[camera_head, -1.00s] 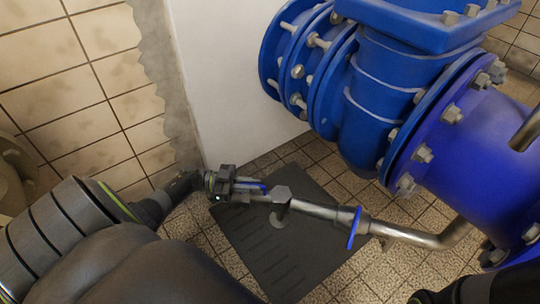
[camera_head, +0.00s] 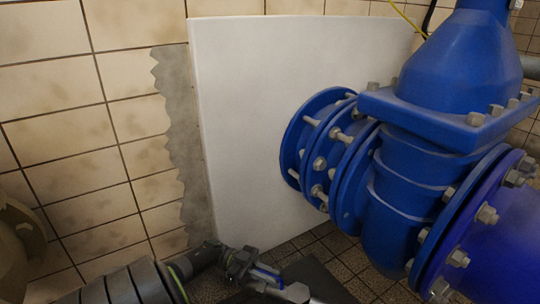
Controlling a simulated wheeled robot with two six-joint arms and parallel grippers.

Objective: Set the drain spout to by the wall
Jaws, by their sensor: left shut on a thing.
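The drain spout (camera_head: 297,293) shows only as a short grey metal piece at the bottom edge. The rest of it is cut off below the picture. My left gripper (camera_head: 262,276) comes in from the bottom left and is shut on the spout's end. Blue shows at the jaws. The gripper and the held end are low, in front of the white wall panel (camera_head: 250,130). My right gripper is not in view.
A large blue flanged pipe and valve (camera_head: 420,165) fills the right side. A tiled wall (camera_head: 85,130) stands at the left. A dark mat (camera_head: 320,278) lies on the tiled floor below the valve.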

